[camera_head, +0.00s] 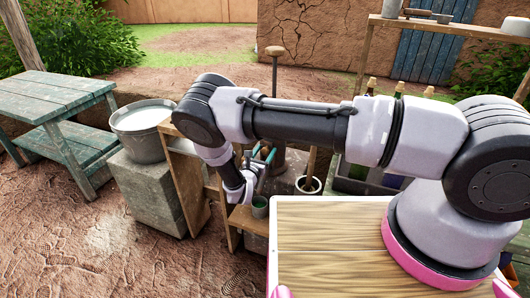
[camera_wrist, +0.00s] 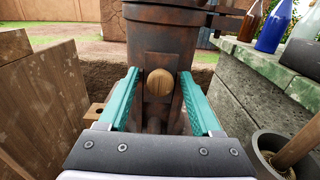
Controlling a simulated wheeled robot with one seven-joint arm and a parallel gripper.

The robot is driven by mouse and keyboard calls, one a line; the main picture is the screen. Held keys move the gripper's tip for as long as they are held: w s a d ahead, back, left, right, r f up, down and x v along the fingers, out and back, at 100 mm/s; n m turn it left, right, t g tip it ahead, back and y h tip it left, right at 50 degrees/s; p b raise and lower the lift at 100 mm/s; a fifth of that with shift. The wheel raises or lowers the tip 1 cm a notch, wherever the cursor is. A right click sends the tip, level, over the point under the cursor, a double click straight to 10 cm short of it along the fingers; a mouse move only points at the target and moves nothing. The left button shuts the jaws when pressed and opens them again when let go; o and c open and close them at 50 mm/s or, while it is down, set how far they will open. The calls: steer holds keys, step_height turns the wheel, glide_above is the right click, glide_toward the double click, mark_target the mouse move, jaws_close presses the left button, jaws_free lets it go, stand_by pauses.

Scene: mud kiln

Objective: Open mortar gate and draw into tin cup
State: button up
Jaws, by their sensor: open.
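The wrist view shows a rusty brown metal vessel (camera_wrist: 160,35) with a gate at its front. A round wooden knob (camera_wrist: 160,82) sits on the gate, which shows as a rusty plate (camera_wrist: 158,112). My gripper (camera_wrist: 160,74) is open, with teal fingers on either side of the knob and visible gaps between. In the head view my gripper (camera_head: 264,156) is low at the vessel's front, and my arm hides much of the vessel. A small greenish cup (camera_head: 260,206), likely the tin cup, stands on a low wooden ledge below my gripper.
A grey bucket (camera_head: 143,118) stands on a stone block (camera_head: 150,180) at left, beside a wooden stand (camera_head: 190,180). A blue-green table (camera_head: 50,93) is farther left. Bottles (camera_wrist: 272,25) stand on a stone ledge at right. A pot (camera_wrist: 275,155) with a stick is below it.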

mark_target(267, 156)
steer(key=shift+c, duration=0.3)
jaws_close()
steer(key=shift+f, duration=1.95)
steer(key=shift+o, duration=0.3)
jaws_free()
steer(key=shift+f, duration=0.1)
steer(key=shift+s, duration=0.1)
steer(key=v, duration=1)
steer(key=shift+s, duration=0.3)
steer(key=shift+a, duration=0.15)
